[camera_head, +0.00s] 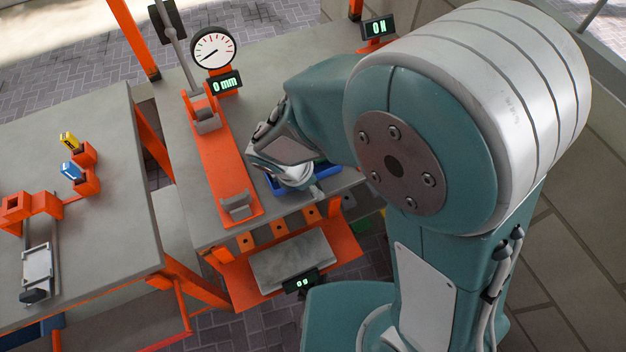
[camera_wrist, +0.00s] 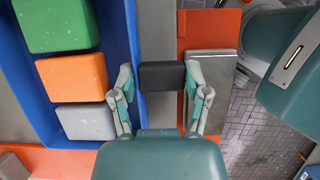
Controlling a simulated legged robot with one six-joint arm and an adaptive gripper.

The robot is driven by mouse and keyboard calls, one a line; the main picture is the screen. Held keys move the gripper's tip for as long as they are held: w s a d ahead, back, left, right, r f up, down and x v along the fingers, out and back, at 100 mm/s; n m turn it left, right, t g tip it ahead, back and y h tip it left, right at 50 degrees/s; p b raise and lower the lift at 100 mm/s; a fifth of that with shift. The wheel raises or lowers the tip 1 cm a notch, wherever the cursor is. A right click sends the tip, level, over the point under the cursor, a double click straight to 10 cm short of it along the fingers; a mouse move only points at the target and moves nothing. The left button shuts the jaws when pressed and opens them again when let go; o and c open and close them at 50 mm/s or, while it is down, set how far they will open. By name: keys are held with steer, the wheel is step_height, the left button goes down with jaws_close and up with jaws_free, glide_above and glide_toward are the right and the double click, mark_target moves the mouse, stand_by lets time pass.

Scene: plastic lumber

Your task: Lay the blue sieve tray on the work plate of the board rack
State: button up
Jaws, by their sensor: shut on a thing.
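A blue tray (camera_head: 277,186) lies on the grey bench top near its front right, partly hidden by my arm. In the wrist view the blue tray (camera_wrist: 119,25) is at the left and has green, orange and grey blocks in it. My gripper (camera_wrist: 160,76) is just right of the tray's wall, its two fingers shut on a dark block (camera_wrist: 160,77). I cannot tell whether this block is joined to the tray. In the head view the fingertips are hidden. I cannot tell which surface is the rack's work plate.
A grey plate (camera_head: 292,262) on an orange base with a small display stands at the bench front. An orange fixture (camera_head: 225,165) with a dial gauge (camera_head: 213,48) runs left of my gripper. A second table (camera_head: 100,235) at the left carries orange holders with yellow and blue pieces.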

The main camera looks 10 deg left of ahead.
steer(key=shift+f, duration=0.1)
steer(key=o, duration=1.4)
steer(key=v, duration=1.2)
steer(key=shift+s+f, duration=0.1)
steer(key=s+d+r+m+t+y, duration=0.1)
steer(key=d+r+m, duration=0.2)
steer(key=d+m, duration=0.4)
steer(key=s+d+r+m+t+y, duration=0.1)
steer(key=d+r+m, duration=0.3)
steer(key=d+m, duration=0.4)
steer(key=s+d+r+m+t+y, duration=0.1)
steer(key=d+r+m, duration=0.3)
steer(key=d+m, duration=0.4)
steer(key=shift+s+d+m+y, duration=0.25)
steer(key=shift+s+m+y, duration=0.15)
steer(key=shift+s+m, duration=0.35)
